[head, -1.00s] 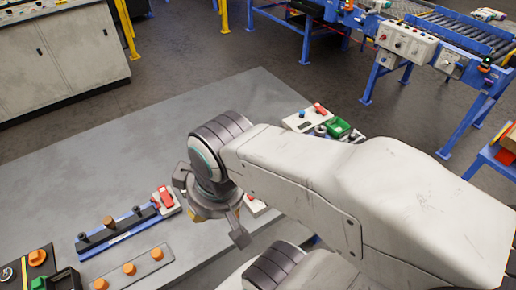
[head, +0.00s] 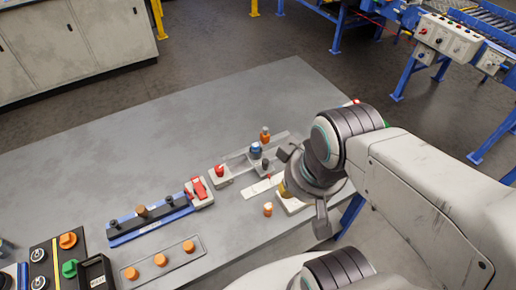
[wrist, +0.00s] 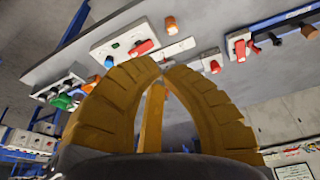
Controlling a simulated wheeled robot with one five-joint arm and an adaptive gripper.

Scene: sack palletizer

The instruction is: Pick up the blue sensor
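A dark blue knob-like piece (head: 256,149) stands upright on a grey bracket on the table in the head view, left of my gripper (head: 303,190). In the wrist view a small blue piece (wrist: 109,62) shows left of the fingers; I cannot tell whether it is the same one. My gripper hangs above a white panel (head: 291,203) near the table's front edge. In the wrist view the yellow fingers of my gripper (wrist: 162,66) curve together, their tips nearly meeting with nothing seen between them. The fingers and arm hide part of the table.
An orange-topped piece (head: 265,134) and a red button (head: 220,173) flank the blue piece. A small orange piece (head: 268,209) stands in front. A blue rail (head: 150,221) with pegs and a red switch (head: 199,190) lie left. The table's back (head: 190,125) is clear.

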